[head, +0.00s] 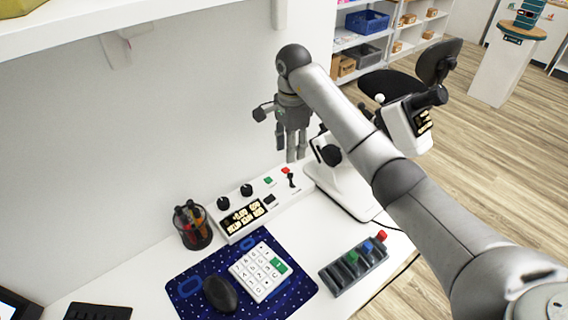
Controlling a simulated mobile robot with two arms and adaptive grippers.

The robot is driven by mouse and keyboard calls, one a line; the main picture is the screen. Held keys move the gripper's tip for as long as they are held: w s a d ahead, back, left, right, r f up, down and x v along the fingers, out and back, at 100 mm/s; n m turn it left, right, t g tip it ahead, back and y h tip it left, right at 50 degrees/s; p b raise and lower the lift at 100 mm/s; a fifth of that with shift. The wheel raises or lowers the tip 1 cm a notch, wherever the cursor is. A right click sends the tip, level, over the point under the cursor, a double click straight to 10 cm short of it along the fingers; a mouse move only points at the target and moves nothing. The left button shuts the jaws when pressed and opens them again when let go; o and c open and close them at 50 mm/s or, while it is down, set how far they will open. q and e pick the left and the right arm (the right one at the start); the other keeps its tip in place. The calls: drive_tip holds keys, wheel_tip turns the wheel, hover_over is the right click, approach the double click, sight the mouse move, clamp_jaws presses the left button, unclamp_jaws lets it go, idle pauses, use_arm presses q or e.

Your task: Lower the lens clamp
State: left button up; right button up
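A white instrument with a tilted head (402,132) and a black eyepiece stands on a white base (345,188) at the desk's right side, partly behind my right arm. A black knob (330,155) shows on its left side. I cannot make out a lens clamp for certain; my arm hides part of the instrument. My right gripper (297,158) points down, left of the instrument and above the back end of a white control box (242,225). Nothing shows between its fingers, but I cannot tell how far apart they are. My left gripper is not in view.
The control box has black knobs and a small black lever (291,179). A pen cup (192,225), a blue mat (190,302) with a keypad (259,272) and mouse (220,293), and a grey rack (354,265) stand in front. A wall shelf (80,22) overhangs at upper left.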

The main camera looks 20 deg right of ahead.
sight(291, 175)
drive_tip(key=shift+f, duration=0.35)
drive_tip(key=f, duration=0.2)
drive_tip(key=s+f+p, duration=0.1)
drive_tip(key=f, duration=0.5)
drive_tip(key=shift+w, duration=0.25)
drive_tip(key=shift+f, duration=0.75)
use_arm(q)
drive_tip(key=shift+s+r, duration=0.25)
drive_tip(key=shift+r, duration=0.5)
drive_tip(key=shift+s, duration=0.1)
use_arm(e)
drive_tip(key=shift+c, duration=0.2)
